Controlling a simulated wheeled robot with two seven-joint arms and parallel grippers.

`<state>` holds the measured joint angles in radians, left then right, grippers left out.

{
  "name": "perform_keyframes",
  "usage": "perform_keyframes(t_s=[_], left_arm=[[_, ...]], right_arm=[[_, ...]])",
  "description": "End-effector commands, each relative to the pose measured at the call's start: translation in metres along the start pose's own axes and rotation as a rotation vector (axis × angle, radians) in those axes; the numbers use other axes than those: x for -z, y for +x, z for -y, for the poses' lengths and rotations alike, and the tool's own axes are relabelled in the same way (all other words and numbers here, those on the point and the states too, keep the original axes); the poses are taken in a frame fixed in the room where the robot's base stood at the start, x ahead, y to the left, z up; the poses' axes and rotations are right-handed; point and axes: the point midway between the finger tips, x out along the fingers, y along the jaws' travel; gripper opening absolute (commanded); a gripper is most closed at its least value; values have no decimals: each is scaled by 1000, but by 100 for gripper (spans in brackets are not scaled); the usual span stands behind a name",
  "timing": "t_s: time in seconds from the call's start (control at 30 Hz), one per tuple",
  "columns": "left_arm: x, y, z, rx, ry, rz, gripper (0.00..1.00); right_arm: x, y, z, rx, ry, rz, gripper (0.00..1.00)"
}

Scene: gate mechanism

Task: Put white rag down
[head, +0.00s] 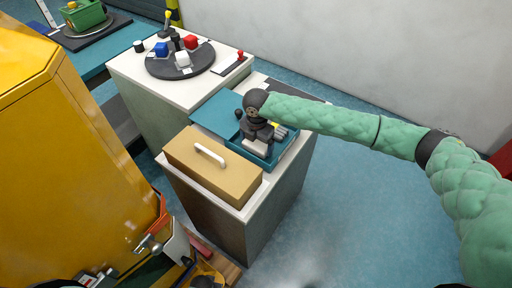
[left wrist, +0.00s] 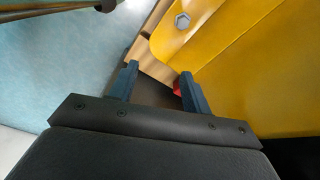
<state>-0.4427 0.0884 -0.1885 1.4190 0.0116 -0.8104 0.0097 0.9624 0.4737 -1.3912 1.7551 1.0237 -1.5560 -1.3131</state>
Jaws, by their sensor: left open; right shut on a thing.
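In the head view my right arm, in a green padded sleeve, reaches in from the right. My right gripper (head: 262,133) points down over a teal tray (head: 287,149) on the nearer cabinet. It is shut on a white rag (head: 256,146), which shows as a small pale patch under the dark gripper, low at the tray. I cannot tell whether the rag touches the tray floor. My left gripper (left wrist: 157,88) is open and empty in the left wrist view, with its two dark fingers apart, close to a yellow panel.
A tan box lid with a white handle (head: 212,172) lies on the cabinet before the tray. A farther cabinet holds a round dark board (head: 181,62) with coloured blocks. A large yellow housing (head: 70,150) fills the left. Blue floor (head: 360,210) is clear at right.

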Motion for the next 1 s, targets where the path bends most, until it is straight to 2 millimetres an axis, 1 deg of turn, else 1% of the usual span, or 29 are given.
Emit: perform_keyframes(t_s=[0.1,0.33,0.43,0.6,0.97,1.0], left_arm=[[4,-7,-3,-4,-3,4,48],[9,-20,-5,-7,-5,10,48],[6,-13,-3,-5,-4,9,48],[4,-9,-2,-3,-3,8,48],[3,-8,-2,-3,-3,9,48],[3,-8,-2,-3,-3,9,48]], right_arm=[[-1,6,1,0,-1,0,72],[-1,9,1,0,-3,0,72],[-1,9,2,1,-5,0,72],[-2,10,2,0,-6,0,72],[-2,13,2,0,-5,0,72],[-2,13,2,0,-5,1,96]])
